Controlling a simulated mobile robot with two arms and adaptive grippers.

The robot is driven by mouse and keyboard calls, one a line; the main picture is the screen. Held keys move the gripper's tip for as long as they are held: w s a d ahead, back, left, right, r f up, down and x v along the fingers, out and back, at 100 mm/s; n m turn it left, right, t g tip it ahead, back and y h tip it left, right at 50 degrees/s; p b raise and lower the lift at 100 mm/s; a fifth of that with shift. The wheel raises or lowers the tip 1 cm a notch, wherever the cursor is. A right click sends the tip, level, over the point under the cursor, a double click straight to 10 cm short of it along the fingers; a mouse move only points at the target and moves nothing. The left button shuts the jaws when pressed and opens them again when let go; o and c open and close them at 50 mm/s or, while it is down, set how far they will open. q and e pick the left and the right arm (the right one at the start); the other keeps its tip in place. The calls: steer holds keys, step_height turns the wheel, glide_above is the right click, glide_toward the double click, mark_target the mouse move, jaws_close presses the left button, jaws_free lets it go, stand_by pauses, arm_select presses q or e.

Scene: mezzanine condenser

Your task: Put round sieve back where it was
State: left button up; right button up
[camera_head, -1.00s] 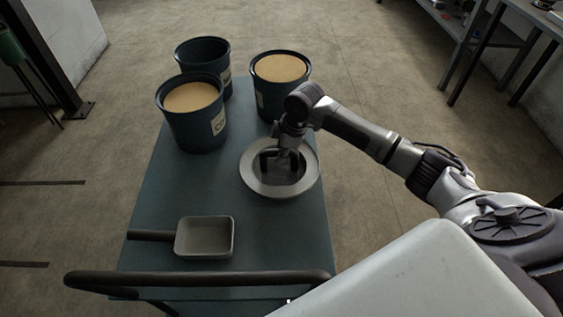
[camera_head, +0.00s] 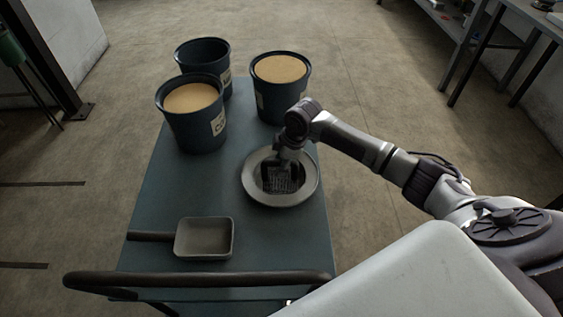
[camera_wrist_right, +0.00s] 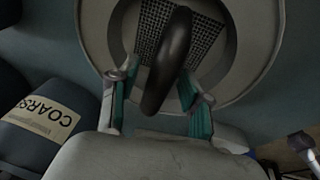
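The round sieve (camera_head: 306,190) is a grey dish with a wide rim and a dark mesh floor. In the head view it is at the right side of the blue cart top, in front of the right bucket, and looks level. In the right wrist view the sieve (camera_wrist_right: 257,75) shows its mesh and a dark arched handle (camera_wrist_right: 172,62). My right gripper (camera_head: 280,172) is over the sieve. In the wrist view its teal-padded fingers (camera_wrist_right: 160,100) stand apart on either side of the handle, with gaps visible. My left gripper is out of view.
On the cart top (camera_head: 170,195) stand a left bucket (camera_head: 195,130) and a right bucket (camera_head: 281,95), both with tan contents, and a dark bucket (camera_head: 205,62) behind. A rectangular scoop (camera_head: 205,238) lies near the cart handle (camera_head: 200,280). The cart's middle is clear.

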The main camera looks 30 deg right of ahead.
steer(key=shift+r, duration=0.1)
steer(key=p+v, duration=0.1)
steer(key=v, duration=1.1)
